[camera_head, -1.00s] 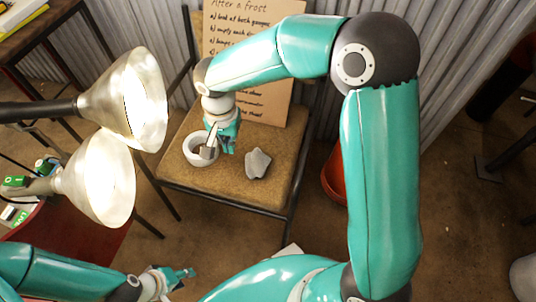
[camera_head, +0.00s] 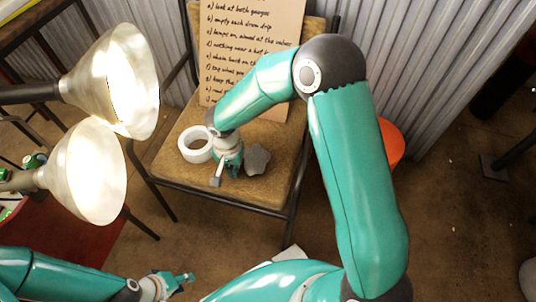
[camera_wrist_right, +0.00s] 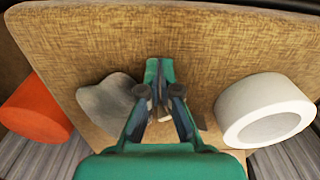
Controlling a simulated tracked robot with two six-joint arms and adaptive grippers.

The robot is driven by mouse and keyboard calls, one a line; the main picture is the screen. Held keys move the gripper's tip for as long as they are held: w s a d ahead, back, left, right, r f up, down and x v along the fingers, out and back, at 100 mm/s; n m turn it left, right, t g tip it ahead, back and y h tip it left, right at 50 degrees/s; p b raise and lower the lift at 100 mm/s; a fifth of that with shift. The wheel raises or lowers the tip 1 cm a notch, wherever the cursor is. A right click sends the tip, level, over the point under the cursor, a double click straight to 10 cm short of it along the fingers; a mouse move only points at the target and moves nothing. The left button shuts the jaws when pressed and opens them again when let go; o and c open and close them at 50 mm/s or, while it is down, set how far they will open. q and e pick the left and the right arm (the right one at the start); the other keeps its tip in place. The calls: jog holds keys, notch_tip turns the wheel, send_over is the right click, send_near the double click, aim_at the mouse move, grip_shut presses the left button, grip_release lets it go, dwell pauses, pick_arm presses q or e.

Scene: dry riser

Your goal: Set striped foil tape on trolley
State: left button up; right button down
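I cannot make out a striped foil tape for certain. A plain white ring-shaped roll (camera_head: 196,144) lies on the seat of a chair (camera_head: 171,171). It also shows at the right of the right wrist view (camera_wrist_right: 262,108). My right gripper (camera_head: 228,172) is low over the seat, between the roll and a grey crumpled lump (camera_head: 257,158). In the right wrist view its fingertips (camera_wrist_right: 159,72) are together with nothing visible between them. My left gripper (camera_head: 184,278) is at the bottom of the head view, away from the chair; its finger gap is unclear. I cannot identify a trolley.
A handwritten cardboard sign (camera_head: 250,45) leans at the back of the seat. Two lamp shades (camera_head: 90,170) stand at the left. A red surface (camera_head: 75,235) lies below them. An orange container (camera_head: 391,143) is behind my right arm. Corrugated metal lines the back.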

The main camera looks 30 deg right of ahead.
jog(key=c, duration=1.9)
grip_release()
jog(key=shift+f, duration=0.1)
jog(key=o, duration=0.6)
